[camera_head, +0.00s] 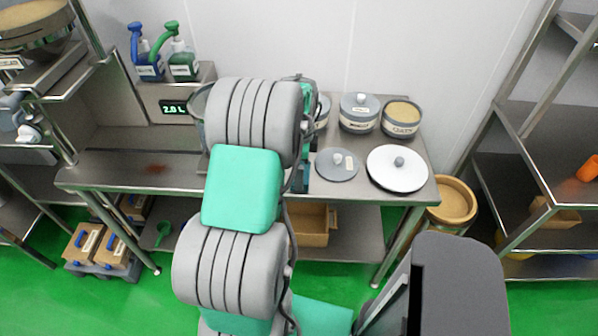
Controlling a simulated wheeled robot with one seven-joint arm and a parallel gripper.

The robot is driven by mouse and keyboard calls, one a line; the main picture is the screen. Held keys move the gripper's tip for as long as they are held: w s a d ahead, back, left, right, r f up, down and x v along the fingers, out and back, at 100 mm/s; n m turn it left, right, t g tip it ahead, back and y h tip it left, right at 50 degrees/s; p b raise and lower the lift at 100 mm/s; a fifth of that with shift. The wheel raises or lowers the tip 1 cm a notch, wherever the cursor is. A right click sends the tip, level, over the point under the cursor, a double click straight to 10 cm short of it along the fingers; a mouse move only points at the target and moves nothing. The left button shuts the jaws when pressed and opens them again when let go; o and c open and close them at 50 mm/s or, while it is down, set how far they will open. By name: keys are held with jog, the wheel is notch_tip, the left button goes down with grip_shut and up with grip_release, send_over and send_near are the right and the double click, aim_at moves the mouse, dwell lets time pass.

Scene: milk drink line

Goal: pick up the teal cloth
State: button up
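I cannot make out a teal cloth in this view. The large teal and grey segments in the middle are my own arm, which reaches over the steel table (130,172) and hides its middle. A reddish-brown stain lies on the left part of the table top.
A lidded pot (359,113) and an open pot of oats (401,118) stand at the table's back right. A grey lid (337,165) and a white lid (397,168) lie before them. Spray bottles (183,62) stand back left. Steel shelves (540,232) are at right.

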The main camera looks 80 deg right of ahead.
jog(key=shift+d+f, duration=0.1)
jog(key=shift+f, duration=0.6)
jog(key=c, duration=1)
jog(key=shift+o, duration=0.2)
jog(key=shift+r, duration=0.2)
jog(key=shift+r+b, duration=0.3)
jog(key=a+r, duration=0.1)
jog(key=r, duration=0.1)
jog(key=s+a+r+b, duration=0.1)
jog(key=r, duration=0.2)
jog(key=s+a+r+b, duration=0.1)
jog(key=a+r, duration=0.1)
jog(key=shift+r, duration=0.2)
jog(key=s+a+r+b, duration=0.2)
jog(key=s+a+r, duration=0.2)
jog(key=a, duration=0.4)
jog(key=shift+a+r, duration=0.35)
